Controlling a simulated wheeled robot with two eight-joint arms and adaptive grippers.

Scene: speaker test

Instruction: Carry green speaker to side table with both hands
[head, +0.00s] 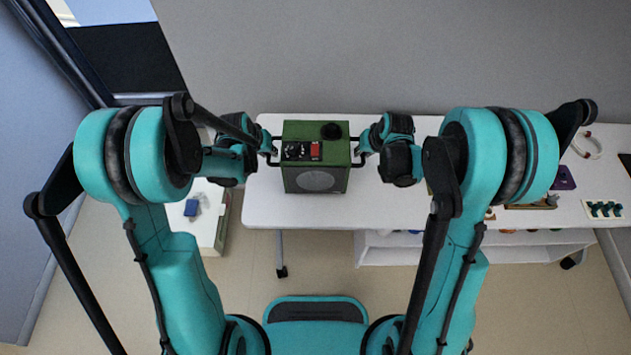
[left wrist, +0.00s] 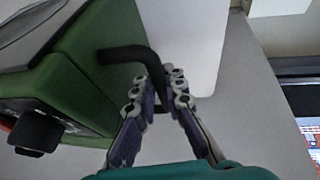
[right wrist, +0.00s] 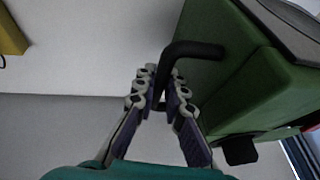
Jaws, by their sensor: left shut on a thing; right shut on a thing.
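The green speaker (head: 336,181) is a box with a round grey front, black knobs and a red part on top, and a black handle on each side. It is upright over the left part of the long white table (head: 400,208); I cannot tell whether it touches the top. My left gripper (head: 270,149) is shut on its left handle, also seen in the left wrist view (left wrist: 130,54). My right gripper (head: 361,150) is shut on its right handle, which shows in the right wrist view (right wrist: 190,50). A low white table (head: 207,236), possibly the side table, stands lower left.
A small blue object (head: 191,207) lies on the low white table. A purple item (head: 563,177) and a tray of green pieces (head: 603,209) lie on the long table's right. A grey wall (head: 400,50) stands behind. Bare floor shows in front of the long table.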

